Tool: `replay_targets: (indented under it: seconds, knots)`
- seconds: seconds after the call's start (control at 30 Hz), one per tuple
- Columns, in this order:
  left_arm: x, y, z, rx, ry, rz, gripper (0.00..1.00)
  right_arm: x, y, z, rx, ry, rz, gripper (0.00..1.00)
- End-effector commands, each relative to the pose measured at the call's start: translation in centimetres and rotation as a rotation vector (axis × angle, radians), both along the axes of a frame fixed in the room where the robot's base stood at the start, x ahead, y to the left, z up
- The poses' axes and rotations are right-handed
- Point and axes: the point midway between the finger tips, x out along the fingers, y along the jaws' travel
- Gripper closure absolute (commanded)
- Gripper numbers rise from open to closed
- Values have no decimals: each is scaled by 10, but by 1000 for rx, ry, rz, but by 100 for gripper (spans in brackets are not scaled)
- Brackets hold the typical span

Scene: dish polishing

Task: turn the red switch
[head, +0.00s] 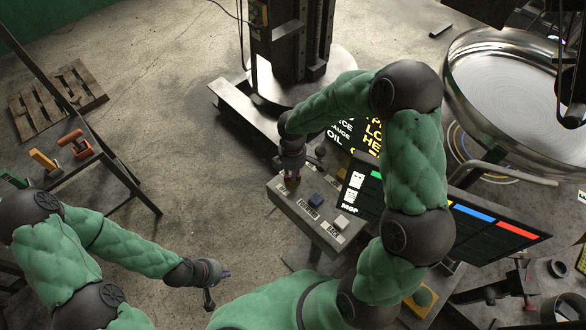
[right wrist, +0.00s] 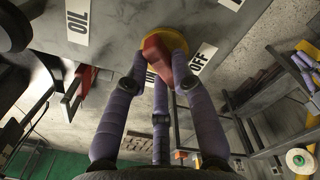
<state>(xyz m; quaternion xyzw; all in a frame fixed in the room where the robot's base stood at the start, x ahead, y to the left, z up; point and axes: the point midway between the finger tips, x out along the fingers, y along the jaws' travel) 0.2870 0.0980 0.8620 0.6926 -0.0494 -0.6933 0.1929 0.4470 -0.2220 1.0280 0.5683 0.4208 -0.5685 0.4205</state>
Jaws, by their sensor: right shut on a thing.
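The red switch (head: 291,181) sits on the left end of a grey control box (head: 330,236). In the right wrist view the red switch (right wrist: 157,58) has a yellow round base (right wrist: 178,48), with an "OFF" label beside it and another label partly hidden by a finger. My right gripper (head: 290,172) reaches down onto the switch; in the right wrist view its purple fingers (right wrist: 160,75) close around the red knob. My left gripper (head: 219,287) is at lower centre-left, away from the box, with its fingers spread and empty.
A blue button (head: 315,200) and a white button (head: 342,222) share the box. A screen (head: 480,235) stands to the right. A large shiny dish (head: 505,85) is at upper right. A tool table (head: 80,175) stands left. Floor between is clear.

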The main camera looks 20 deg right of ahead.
Motion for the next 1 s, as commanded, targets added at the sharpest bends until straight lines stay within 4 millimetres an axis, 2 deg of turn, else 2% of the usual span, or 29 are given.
replay_targets:
  seconds: [0.03, 0.5, 1.0]
  knots:
    - [0, 0, 7, 0, 0, 0, 100, 0, 0, 3, 0, 1, 45, 100]
    - [0, 0, 37, 0, 0, 0, 100, 0, 2, 2, 1, 1, 449, 100]
    - [0, 0, 50, 0, 0, 0, 100, 0, 3, 1, 0, -1, 640, 100]
